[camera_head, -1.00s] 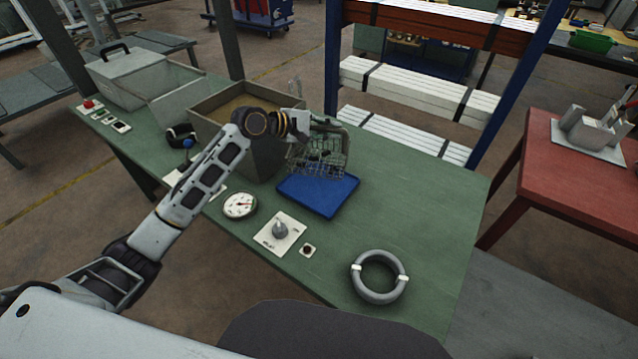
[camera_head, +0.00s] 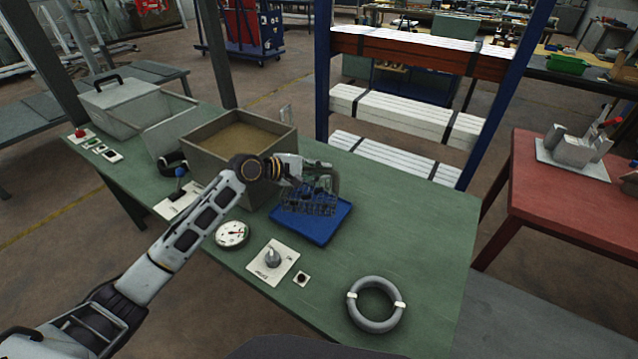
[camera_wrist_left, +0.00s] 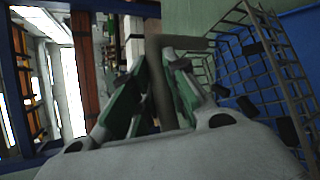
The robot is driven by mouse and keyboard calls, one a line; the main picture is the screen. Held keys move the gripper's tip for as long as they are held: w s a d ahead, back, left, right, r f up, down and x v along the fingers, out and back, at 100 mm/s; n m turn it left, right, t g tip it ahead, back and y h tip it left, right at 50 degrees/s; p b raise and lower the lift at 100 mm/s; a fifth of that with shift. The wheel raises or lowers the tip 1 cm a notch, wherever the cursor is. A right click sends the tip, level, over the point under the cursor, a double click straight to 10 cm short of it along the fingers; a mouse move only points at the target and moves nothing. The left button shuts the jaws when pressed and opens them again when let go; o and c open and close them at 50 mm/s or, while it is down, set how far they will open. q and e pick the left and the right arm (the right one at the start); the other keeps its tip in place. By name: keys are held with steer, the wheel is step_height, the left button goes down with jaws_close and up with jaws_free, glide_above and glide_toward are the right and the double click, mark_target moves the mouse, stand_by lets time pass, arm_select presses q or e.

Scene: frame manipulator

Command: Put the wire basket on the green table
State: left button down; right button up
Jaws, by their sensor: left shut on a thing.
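The wire basket (camera_head: 309,201) is a small open grid of thin metal wire, seen over the blue tray (camera_head: 318,234) on the green table (camera_head: 395,240). My left gripper (camera_head: 326,180) is at the top of the basket and is shut on its handle. In the left wrist view, the fingers (camera_wrist_left: 158,92) close on a brownish bar, and the basket's wire grid (camera_wrist_left: 262,62) with dark clips hangs to the right. I cannot tell whether the basket's bottom touches the tray. My right gripper is not in view.
A deep grey-brown bin (camera_head: 243,138) stands just left of the basket. A gauge (camera_head: 232,234), a switch plate (camera_head: 272,262) and a grey ring (camera_head: 375,304) lie on the near side. The table right of the tray is clear. A red table (camera_head: 570,205) stands to the right.

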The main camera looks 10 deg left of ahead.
arm_select(q)
glide_above(318, 200)
steer(key=shift+d+f, duration=0.2)
steer(key=shift+f, duration=2.25)
steer(key=c, duration=1.4)
jaws_free()
steer(key=shift+f, duration=0.1)
steer(key=shift+a, duration=0.1)
steer(key=v, duration=1)
steer(key=shift+b, duration=0.35)
steer(key=shift+v, duration=0.95)
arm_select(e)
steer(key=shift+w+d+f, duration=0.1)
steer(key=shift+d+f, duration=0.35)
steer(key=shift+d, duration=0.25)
